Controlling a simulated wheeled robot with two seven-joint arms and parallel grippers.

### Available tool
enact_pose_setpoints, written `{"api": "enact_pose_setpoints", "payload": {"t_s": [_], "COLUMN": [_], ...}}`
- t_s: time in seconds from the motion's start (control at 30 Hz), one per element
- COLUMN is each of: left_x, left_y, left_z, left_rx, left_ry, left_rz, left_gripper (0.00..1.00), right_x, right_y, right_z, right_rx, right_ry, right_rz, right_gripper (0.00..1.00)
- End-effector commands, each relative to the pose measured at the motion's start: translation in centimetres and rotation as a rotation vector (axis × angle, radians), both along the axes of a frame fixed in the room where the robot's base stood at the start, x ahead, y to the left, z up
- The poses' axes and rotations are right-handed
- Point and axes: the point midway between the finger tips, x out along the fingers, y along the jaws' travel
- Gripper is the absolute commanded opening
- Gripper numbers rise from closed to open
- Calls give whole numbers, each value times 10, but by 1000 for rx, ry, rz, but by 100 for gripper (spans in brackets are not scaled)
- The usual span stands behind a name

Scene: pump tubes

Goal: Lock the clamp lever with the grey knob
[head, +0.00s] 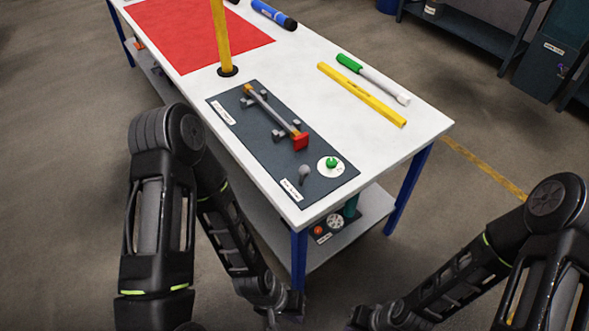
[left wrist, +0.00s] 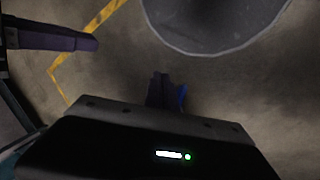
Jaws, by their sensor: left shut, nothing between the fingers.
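The clamp lever with the grey knob (head: 305,172) stands on the front end of a dark panel (head: 262,150) on the white table, in the head view. A label lies beside it, too small to read. My left gripper (head: 285,306) hangs low in front of the table, well apart from the lever. In the left wrist view its fingers (left wrist: 166,92) are together and empty, over the floor. My right arm comes in from the right, and its end (head: 372,318) is at the bottom edge, partly cut off, so its fingers cannot be made out.
A green knob on a white disc (head: 331,165) sits right of the lever. A grey tube (head: 272,110) with a red end block (head: 300,142) lies behind. A yellow post (head: 221,38), a yellow bar (head: 362,95) and a green-handled tool (head: 372,78) are farther back.

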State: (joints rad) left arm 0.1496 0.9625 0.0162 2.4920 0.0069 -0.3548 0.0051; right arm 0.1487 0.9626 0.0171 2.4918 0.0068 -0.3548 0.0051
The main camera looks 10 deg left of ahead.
Motion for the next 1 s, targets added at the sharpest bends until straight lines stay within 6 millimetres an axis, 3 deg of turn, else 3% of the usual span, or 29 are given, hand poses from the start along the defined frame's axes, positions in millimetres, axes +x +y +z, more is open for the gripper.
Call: {"api": "enact_pose_setpoints", "payload": {"t_s": [0.17,0.27,0.37,0.53,0.73,0.8,1.0], "left_x": [9,30,66,151,234,246,261], "left_y": [2,8,21,70,168,184,202], "left_z": [-4,-11,-18,-6,54,81,154], "left_rx": [-9,-34,-90,-284,-612,-690,-763], "left_ry": [29,100,234,560,991,1157,1646], "left_rz": [70,237,531,1163,1735,1828,1945], "left_gripper": [0,0,0,0,0,0,0], "right_x": [0,0,1,3,4,4,5], "right_y": [0,0,0,1,1,1,2], "right_z": [-3,-8,-15,-30,-44,-45,-46], "right_rx": [0,1,1,5,7,8,9], "right_ry": [0,-1,-3,-7,-12,-13,-15], "right_rz": [0,0,0,0,0,0,2], "right_gripper": [0,0,0,0,0,0,0]}}
